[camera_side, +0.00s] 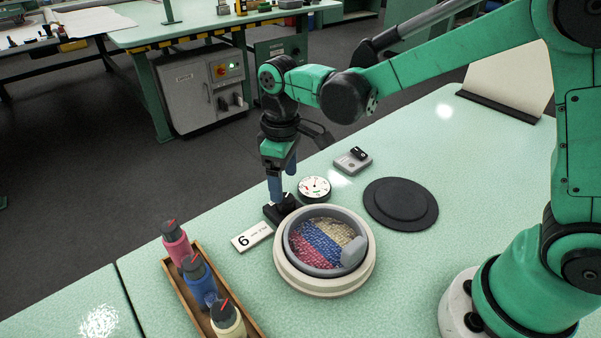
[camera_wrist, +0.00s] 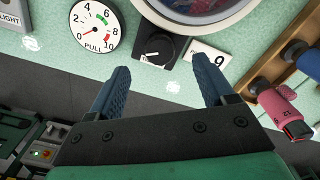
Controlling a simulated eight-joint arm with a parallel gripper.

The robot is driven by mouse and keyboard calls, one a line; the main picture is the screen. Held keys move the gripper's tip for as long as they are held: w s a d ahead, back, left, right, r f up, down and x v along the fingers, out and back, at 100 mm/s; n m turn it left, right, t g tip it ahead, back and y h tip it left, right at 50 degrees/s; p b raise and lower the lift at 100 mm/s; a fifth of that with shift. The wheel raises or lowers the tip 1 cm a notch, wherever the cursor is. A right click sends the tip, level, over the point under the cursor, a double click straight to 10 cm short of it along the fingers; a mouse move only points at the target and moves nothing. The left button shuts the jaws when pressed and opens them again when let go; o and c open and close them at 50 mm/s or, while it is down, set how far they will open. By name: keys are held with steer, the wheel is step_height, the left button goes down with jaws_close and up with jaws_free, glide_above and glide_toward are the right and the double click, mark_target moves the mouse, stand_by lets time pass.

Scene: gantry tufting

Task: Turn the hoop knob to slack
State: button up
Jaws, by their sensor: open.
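The hoop knob is a dark knob on a square black base (camera_side: 271,213) beside the round hoop (camera_side: 366,262). In the wrist view the knob (camera_wrist: 157,49) has a pale pointer mark turned toward the left, near small lettering that I cannot fully read. My gripper (camera_side: 276,196) points down over the knob in the side view and partly hides it. In the wrist view my gripper (camera_wrist: 160,76) has its two blue fingers wide apart, with the knob seen beyond the gap between the tips. Nothing is held. I cannot tell whether a finger touches the knob.
A round PULL gauge (camera_side: 314,188) and a small grey switch box (camera_side: 353,160) stand behind the hoop. A wooden tray (camera_side: 184,290) of coloured bottles is at front left. A black disc (camera_side: 400,204) lies right.

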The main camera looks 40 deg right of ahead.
mark_target(286, 203)
steer(key=shift+r, duration=0.6)
steer(key=m, duration=0.4)
steer(key=shift+w+f+m, duration=0.1)
steer(key=shift+f+m, duration=0.05)
steer(key=shift+m, duration=0.25)
steer(key=shift+f, duration=2.75)
